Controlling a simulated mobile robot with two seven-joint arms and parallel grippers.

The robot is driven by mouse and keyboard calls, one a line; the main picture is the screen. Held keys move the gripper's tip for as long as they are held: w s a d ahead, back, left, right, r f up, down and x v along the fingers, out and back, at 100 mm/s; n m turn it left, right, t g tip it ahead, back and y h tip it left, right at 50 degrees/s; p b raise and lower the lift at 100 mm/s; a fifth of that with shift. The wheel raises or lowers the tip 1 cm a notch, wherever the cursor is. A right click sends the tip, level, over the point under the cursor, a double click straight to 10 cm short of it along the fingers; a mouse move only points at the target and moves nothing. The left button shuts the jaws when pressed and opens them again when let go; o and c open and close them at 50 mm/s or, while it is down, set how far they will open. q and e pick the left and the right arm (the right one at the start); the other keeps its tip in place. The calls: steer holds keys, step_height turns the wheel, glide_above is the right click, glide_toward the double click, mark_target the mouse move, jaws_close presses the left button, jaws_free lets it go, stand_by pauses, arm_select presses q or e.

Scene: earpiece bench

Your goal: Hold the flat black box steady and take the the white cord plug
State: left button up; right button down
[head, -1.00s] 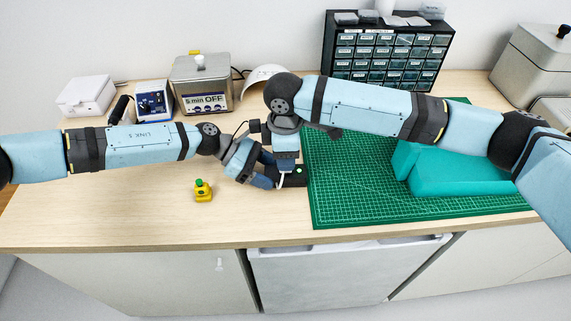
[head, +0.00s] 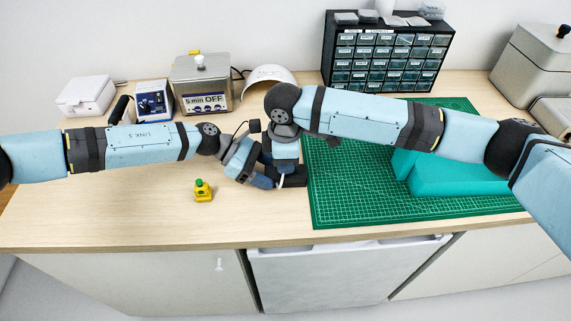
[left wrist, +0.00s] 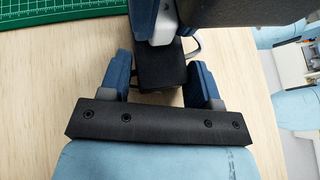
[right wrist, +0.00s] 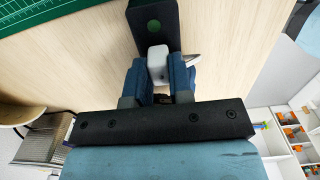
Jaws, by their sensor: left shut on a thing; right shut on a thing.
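The flat black box (head: 294,178) lies at the left edge of the green mat. My left gripper (head: 270,180) is shut on the box; in the left wrist view its blue fingers stand on either side of the box (left wrist: 157,72). I cannot tell whether the plug touches the box. A dull green spot shows on the box (right wrist: 140,30).
A green cutting mat (head: 340,205) bears a teal block (head: 450,178). A yellow piece with a green top (head: 203,191) stands on the bare wood to the left. A drawer cabinet (head: 385,60) and a metal cleaner (head: 200,85) stand behind.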

arm_select(q)
steer(key=shift+d, duration=0.1)
steer(key=o, duration=0.8)
arm_select(e)
step_height(320, 180, up, 10)
arm_select(q)
steer(key=v, duration=1.2)
steer(key=shift+s+f, duration=0.1)
arm_select(e)
steer(key=shift+s, duration=0.1)
